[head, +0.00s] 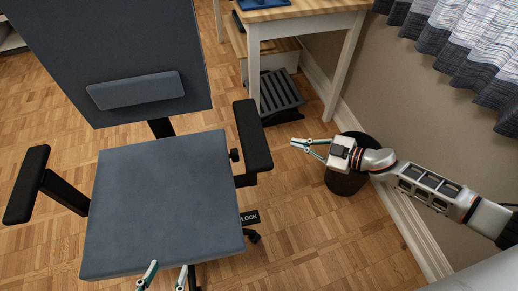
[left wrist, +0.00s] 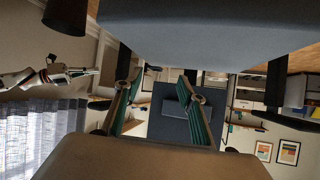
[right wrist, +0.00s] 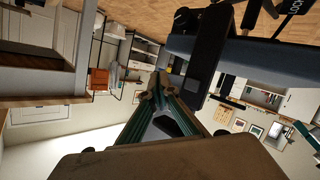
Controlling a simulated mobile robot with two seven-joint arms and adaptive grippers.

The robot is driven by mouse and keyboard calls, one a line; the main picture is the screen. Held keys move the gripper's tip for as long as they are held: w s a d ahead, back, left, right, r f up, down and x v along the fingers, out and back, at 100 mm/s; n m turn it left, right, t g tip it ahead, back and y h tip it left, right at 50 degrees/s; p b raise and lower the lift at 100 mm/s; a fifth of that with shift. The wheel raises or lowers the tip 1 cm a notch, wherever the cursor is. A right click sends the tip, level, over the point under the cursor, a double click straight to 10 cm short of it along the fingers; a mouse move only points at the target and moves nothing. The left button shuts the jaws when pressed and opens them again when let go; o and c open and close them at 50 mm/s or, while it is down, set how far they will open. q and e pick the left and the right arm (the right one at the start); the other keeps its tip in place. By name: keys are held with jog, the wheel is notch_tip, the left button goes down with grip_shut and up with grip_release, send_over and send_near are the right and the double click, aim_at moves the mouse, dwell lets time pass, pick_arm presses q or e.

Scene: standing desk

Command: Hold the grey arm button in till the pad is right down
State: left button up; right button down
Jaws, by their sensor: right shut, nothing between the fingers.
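The office chair's right arm pad (head: 252,140) is black and stands on its post beside the grey seat (head: 160,200). A small dark round knob (head: 234,155) shows on the pad's inner side; I cannot tell if it is the grey button. My right gripper (head: 300,145) is shut and empty, to the right of this pad and apart from it. The pad also shows in the right wrist view (right wrist: 207,50), beyond the shut fingers (right wrist: 156,85). My left gripper (head: 166,275) is open and empty at the seat's front edge; its fingers show apart in the left wrist view (left wrist: 155,95).
The left arm pad (head: 27,185) is on the chair's far side. A LOCK tag (head: 249,218) sticks out below the seat's right edge. A dark bin (head: 347,178) stands under my right arm by the wall. A desk (head: 300,25) is behind.

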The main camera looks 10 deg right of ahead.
pick_arm(q)
jog(key=shift+s+a+f+p, duration=0.5)
jog(key=shift+a+f+p, duration=0.2)
jog(key=shift+a, duration=0.1)
pick_arm(e)
jog(key=a, duration=0.8)
jog(key=shift+w+a, duration=0.15)
jog(key=shift+a, duration=0.25)
pick_arm(q)
jog(key=shift+w+d+r, duration=0.1)
jog(key=shift+w+r, duration=0.1)
jog(key=shift+r, duration=0.1)
jog(key=shift+r, duration=0.1)
jog(key=shift+w+r+p, duration=0.25)
jog(key=shift+r+p, duration=0.05)
jog(key=shift+r, duration=0.15)
pick_arm(e)
jog(key=shift+a, duration=0.4)
